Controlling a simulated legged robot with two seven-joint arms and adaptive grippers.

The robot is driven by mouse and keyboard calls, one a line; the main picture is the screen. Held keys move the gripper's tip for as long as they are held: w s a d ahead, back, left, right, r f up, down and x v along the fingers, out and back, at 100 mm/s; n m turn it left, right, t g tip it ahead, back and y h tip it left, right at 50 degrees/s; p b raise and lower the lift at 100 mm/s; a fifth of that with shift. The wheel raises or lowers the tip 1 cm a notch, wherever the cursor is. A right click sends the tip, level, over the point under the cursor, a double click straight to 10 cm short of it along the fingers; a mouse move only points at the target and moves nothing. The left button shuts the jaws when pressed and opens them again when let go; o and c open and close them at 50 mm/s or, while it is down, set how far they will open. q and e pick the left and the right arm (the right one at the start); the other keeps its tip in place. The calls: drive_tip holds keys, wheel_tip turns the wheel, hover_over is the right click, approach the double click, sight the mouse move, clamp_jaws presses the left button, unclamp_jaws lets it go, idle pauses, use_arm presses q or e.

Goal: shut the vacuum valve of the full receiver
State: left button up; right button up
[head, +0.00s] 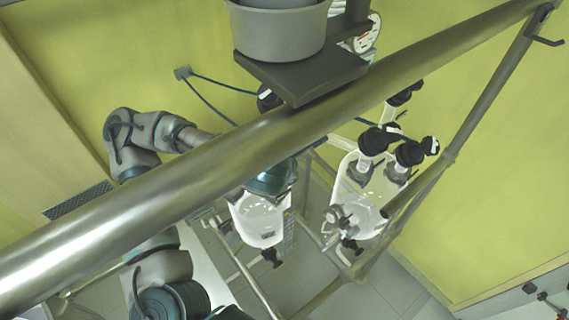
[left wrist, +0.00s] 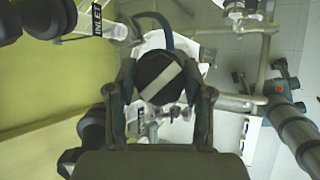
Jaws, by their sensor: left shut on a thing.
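My left gripper (left wrist: 160,76) is shut on a round black valve knob (left wrist: 160,84) with a pale stripe, which lies at a slant in the left wrist view. In the head view, my left wrist (head: 270,178) is over the left glass receiver (head: 262,222), partly behind a thick rail; the fingers and held knob are hidden there. The right glass receiver (head: 368,195) stands beside it, with several black knobs on top, one (head: 373,141) facing up. I cannot tell the liquid levels clearly. My right gripper is not in view.
A thick metal rail (head: 180,165) crosses the head view diagonally. A grey pot (head: 280,35) on a dark plate and a pressure gauge (head: 367,35) are above. Frame tubes (head: 490,85) stand at the right. A yellow-green wall (head: 480,190) is behind.

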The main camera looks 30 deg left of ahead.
use_arm(q)
drive_tip(key=m+g+h, duration=0.1)
drive_tip(key=m, duration=0.2)
drive_tip(key=shift+m+h, duration=0.3)
drive_tip(key=shift+f+m+g+h, duration=0.1)
drive_tip(key=shift+m+g+h, duration=0.5)
drive_tip(key=shift+m, duration=1)
drive_tip(key=shift+g, duration=0.3)
drive_tip(key=o, duration=1)
drive_tip(key=shift+o, duration=0.8)
drive_tip(key=shift+w, duration=0.15)
drive_tip(key=shift+a, duration=0.1)
drive_tip(key=v, duration=1.2)
